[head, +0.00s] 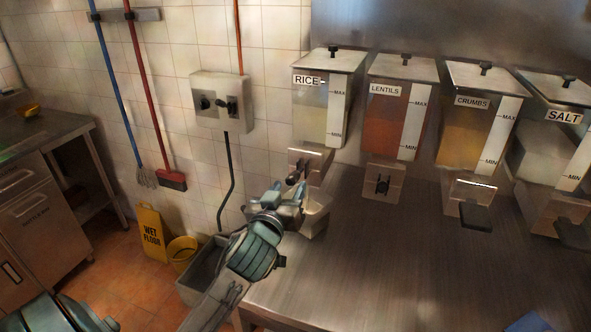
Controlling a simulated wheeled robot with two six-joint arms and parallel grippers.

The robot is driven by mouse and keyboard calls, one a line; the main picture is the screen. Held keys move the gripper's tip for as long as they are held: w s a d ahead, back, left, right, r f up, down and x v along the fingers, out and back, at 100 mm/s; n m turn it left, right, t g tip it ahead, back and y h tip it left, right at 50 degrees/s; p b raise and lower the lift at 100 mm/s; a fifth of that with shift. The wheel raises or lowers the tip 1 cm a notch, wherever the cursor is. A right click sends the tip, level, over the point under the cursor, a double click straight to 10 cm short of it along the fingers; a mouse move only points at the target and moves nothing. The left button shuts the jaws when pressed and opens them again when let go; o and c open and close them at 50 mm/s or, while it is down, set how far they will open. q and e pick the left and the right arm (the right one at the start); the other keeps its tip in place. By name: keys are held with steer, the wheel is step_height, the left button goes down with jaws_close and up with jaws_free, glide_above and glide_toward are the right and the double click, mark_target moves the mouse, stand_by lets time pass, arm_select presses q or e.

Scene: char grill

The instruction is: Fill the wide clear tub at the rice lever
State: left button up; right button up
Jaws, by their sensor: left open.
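The rice dispenser (325,110), labelled RICE, is at the left end of the dispenser row, with pale contents. Its dark lever (297,171) is at the front of the spout block. My left gripper (287,190) is open, with its fingers just below and in front of that lever; I cannot tell whether they touch it. A pale, see-through container (317,216), seemingly the wide clear tub, is below the rice spout, just right of my gripper. The gripper and wrist partly hide it, and its fill cannot be made out.
Dispensers of lentils (397,105), crumbs (476,118) and salt (550,150) continue to the right. The steel counter (400,260) is mostly clear in front. A grey bin (200,285), a yellow bucket (183,251) and a wet floor sign (152,233) are left of the counter.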

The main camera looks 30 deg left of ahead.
mark_target(295, 176)
arm_select(q)
steer(key=p+x, duration=0.1)
steer(key=x, duration=0.5)
steer(key=shift+p, duration=0.35)
